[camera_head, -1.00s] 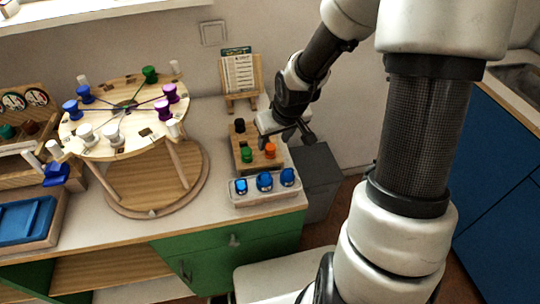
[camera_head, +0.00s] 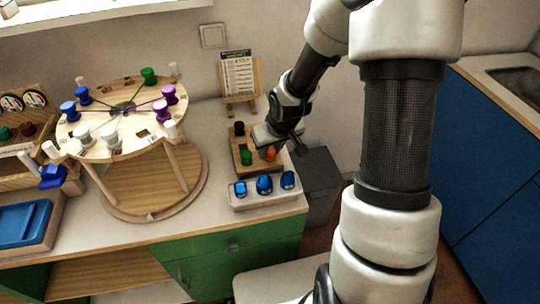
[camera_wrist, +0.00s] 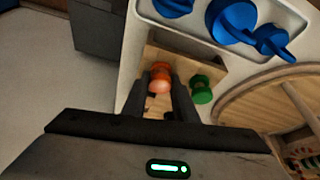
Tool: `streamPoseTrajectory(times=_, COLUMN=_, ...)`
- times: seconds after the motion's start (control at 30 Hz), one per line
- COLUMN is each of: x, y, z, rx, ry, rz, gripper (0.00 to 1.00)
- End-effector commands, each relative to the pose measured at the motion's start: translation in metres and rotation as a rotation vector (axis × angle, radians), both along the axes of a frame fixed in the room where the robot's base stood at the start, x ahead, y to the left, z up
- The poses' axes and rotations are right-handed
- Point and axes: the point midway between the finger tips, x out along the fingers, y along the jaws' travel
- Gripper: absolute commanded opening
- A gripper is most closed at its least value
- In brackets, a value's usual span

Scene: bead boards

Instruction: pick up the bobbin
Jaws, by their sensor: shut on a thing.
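My gripper (camera_wrist: 160,92) is shut on an orange bobbin (camera_wrist: 160,76), with one dark finger on each side of it. In the head view the orange bobbin (camera_head: 270,154) shows at the right front of a small wooden block (camera_head: 243,168), just below my gripper (camera_head: 284,143). I cannot tell whether it still touches the block. A green bobbin (camera_head: 246,157) stands on the block to its left, and it shows right of the fingers in the wrist view (camera_wrist: 201,90). A dark bobbin (camera_head: 239,129) stands at the back of the block.
A pale tray (camera_head: 268,200) with blue pieces lies in front of the block. A round board (camera_head: 100,150) with several bobbins and pegs stands on legs to the left. A card stand (camera_head: 240,80) is behind. A grey bin (camera_head: 318,185) is right of the counter.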

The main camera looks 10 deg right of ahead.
Motion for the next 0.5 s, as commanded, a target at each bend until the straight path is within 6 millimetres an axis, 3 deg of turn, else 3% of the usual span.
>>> streamPoseTrajectory(times=0.27, x=0.001, y=0.000, z=0.008, rx=0.000, ry=-0.003, rz=0.000, gripper=0.03)
streamPoseTrajectory(times=0.5, x=0.001, y=-0.001, z=0.054, rx=-0.001, ry=-0.005, rz=-0.002, gripper=0.03)
